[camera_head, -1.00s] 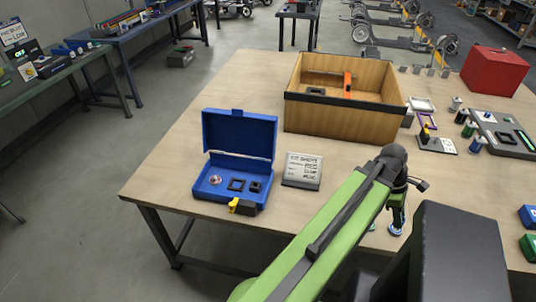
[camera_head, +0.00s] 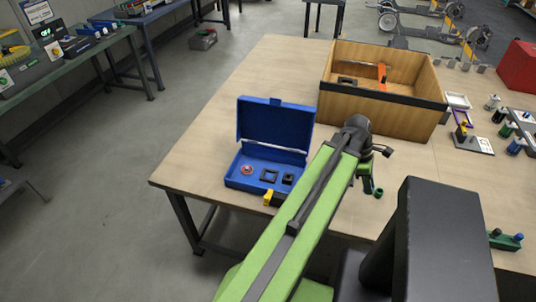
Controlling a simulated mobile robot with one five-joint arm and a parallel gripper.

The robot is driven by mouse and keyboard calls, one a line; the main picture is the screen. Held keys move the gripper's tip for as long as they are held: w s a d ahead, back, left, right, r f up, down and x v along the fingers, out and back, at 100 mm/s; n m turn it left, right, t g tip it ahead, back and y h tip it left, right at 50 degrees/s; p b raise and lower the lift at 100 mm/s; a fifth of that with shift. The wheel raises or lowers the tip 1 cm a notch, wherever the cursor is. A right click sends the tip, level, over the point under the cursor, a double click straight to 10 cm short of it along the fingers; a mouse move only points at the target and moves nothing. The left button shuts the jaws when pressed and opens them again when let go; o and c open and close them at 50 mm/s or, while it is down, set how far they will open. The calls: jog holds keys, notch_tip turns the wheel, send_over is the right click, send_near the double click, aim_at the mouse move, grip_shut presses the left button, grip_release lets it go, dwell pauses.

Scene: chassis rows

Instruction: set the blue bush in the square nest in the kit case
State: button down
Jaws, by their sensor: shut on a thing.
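The open blue kit case (camera_head: 232,178) stands near the table's left front corner, its lid raised at the back. In it are a round reddish piece (camera_head: 247,169), a dark square frame that looks like the square nest (camera_head: 269,176), and a smaller dark block (camera_head: 288,179). My gripper (camera_head: 367,184) points down to the right of the case, partly hidden by my green arm. It is shut, on what looks like the blue bush, which I cannot make out now. A small green bush (camera_head: 378,192) shows just beside the fingers.
A yellow-and-black piece (camera_head: 268,198) sits at the case's front edge. A large wooden bin (camera_head: 380,108) stands behind my arm. A stand with a yellow part (camera_head: 472,143), small cans and a red box (camera_head: 520,68) are at the right. A green block with pegs (camera_head: 506,240) lies front right.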

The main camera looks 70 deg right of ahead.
jog(key=w+d+f+n+t+h+b, duration=0.2)
jog(key=w+n, duration=0.6)
jog(key=w, duration=3)
jog(key=shift+g+h, duration=0.4)
jog(key=shift+g, duration=0.1)
jog(key=f+b, duration=0.5)
jog(key=shift+s+a+f, duration=0.15)
jog(key=shift+s+f, duration=0.05)
jog(key=shift+f, duration=0.05)
jog(key=shift+f+b, duration=0.1)
jog(key=shift+b, duration=0.2)
jog(key=shift+f+b, duration=1)
jog(key=c, duration=1)
grip_release()
jog(key=shift+c, duration=0.2)
